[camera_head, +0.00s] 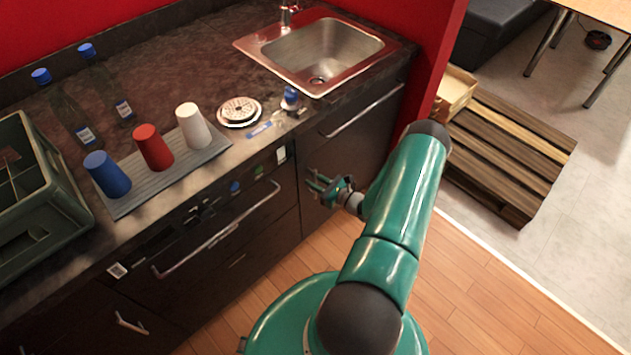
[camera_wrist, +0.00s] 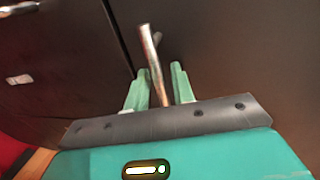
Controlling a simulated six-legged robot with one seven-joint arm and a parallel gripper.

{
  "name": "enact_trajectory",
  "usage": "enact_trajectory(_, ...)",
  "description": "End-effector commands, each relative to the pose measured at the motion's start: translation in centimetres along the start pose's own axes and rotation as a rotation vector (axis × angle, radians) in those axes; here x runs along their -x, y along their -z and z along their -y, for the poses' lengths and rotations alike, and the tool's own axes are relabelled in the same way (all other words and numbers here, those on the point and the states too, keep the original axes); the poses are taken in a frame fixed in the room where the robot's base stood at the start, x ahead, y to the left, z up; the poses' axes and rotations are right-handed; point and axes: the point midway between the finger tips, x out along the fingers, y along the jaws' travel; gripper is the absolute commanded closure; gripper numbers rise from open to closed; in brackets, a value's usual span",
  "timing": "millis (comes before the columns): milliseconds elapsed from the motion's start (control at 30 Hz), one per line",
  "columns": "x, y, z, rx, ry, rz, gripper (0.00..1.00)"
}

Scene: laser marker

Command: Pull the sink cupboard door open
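The dark sink cupboard front (camera_head: 345,152) is below the sink, right of the drawers, and looks shut. A long metal bar (camera_head: 365,110) runs along its top edge. My gripper (camera_head: 322,184) is close to the front, below and left of that bar. In the wrist view, a metal bar handle (camera_wrist: 153,58) stands between the two green fingers of my gripper (camera_wrist: 158,72). Gaps show on both sides of it, so my gripper looks open around it. The head view hides this handle behind my gripper; I cannot tell whether any finger touches it.
Left of the cupboard is a drawer front with a long handle (camera_head: 215,235). The counter above holds cups, bottles and a green crate (camera_head: 48,215). A red wall (camera_head: 425,65) and a wooden pallet (camera_head: 505,150) are at the right. Wooden floor (camera_head: 480,290) in front is clear.

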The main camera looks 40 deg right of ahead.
Motion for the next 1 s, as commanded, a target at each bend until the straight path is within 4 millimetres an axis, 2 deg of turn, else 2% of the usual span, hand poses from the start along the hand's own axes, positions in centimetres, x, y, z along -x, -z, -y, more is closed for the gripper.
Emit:
enact_trajectory(200,0.0,0.0,0.0,0.000,0.000,0.000,0.75)
enact_trajectory(333,0.0,0.0,0.0,0.000,0.000,0.000,1.00)
enact_trajectory(733,0.4,0.0,0.0,0.000,-0.004,-0.001,1.00)
enact_trajectory(1000,2.7,0.0,-0.3,0.000,-0.035,-0.002,1.00)
